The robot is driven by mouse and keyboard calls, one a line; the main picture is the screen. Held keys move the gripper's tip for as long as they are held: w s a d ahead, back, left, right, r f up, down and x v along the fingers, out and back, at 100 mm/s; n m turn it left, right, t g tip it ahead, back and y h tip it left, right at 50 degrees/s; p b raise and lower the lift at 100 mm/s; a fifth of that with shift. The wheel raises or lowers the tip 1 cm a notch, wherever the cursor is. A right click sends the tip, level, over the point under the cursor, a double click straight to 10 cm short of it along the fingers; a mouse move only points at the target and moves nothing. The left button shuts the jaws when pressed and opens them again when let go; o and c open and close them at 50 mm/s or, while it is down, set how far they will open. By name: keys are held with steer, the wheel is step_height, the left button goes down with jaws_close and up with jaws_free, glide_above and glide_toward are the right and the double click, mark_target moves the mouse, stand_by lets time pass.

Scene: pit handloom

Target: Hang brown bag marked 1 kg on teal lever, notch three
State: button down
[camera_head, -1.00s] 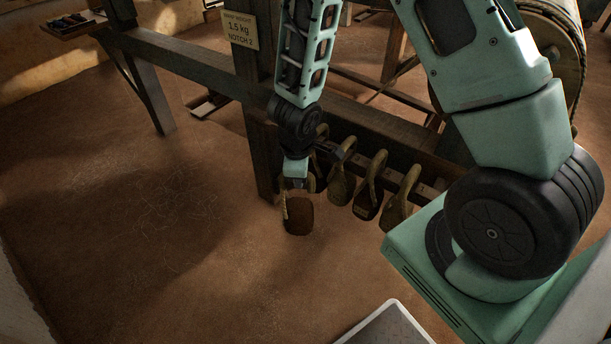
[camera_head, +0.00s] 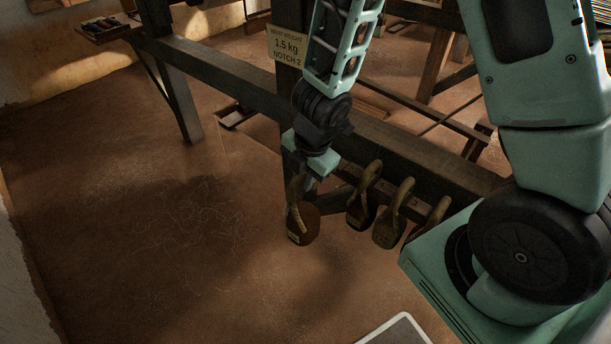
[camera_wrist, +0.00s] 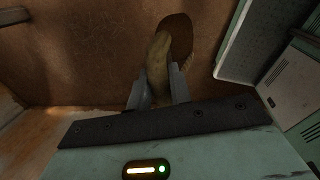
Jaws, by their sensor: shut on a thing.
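My gripper (camera_wrist: 158,92) is shut on the loop handle of a brown bag (camera_head: 304,228). In the head view the bag hangs below my gripper, left of the other bags, with a small pale label whose marking is too small to read. In the wrist view the loop (camera_wrist: 157,58) stands between the two fingers and the dark bag body (camera_wrist: 178,32) shows beyond it. The teal lever and its notches cannot be made out in these frames.
Several bags, including a dark one (camera_head: 361,213) and an olive one (camera_head: 388,230), hang on a rail right of my gripper. A sign (camera_head: 286,47) on the dark post reads 1.5 kg, notch 2. A wooden beam (camera_head: 225,80) runs behind. The floor at left is clear.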

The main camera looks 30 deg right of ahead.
steer(key=shift+w+r, duration=0.1)
steer(key=shift+w, duration=0.3)
steer(key=shift+w+d+f+p, duration=0.15)
steer(key=shift+w+d+p, duration=0.55)
steer(key=shift+d, duration=1.8)
steer(key=shift+w+d+f+p, duration=0.2)
steer(key=shift+w+d, duration=0.9)
steer(key=shift+d, duration=1.35)
steer(key=shift+w+d+f+p, duration=0.1)
steer(key=shift+w+d+p, duration=0.65)
steer(key=shift+d, duration=1.75)
steer(key=shift+w+f+b, duration=0.15)
steer(key=shift+f+b, duration=1.1)
steer(key=shift+b, duration=0.05)
steer(key=shift+f, duration=0.3)
steer(key=c, duration=1.2)
jaws_free()
steer(key=s+r+p, duration=0.1)
steer(key=r+p, duration=0.2)
steer(key=r, duration=0.2)
steer(key=s+r+p, duration=0.1)
steer(key=r+p, duration=0.3)
steer(key=r, duration=0.2)
steer(key=s+d+r+p, duration=0.1)
steer(key=r+p, duration=0.2)
steer(key=r, duration=0.3)
steer(key=shift+s+d+p, duration=0.1)
steer(key=shift+s+p, duration=0.05)
steer(key=shift+p, duration=0.25)
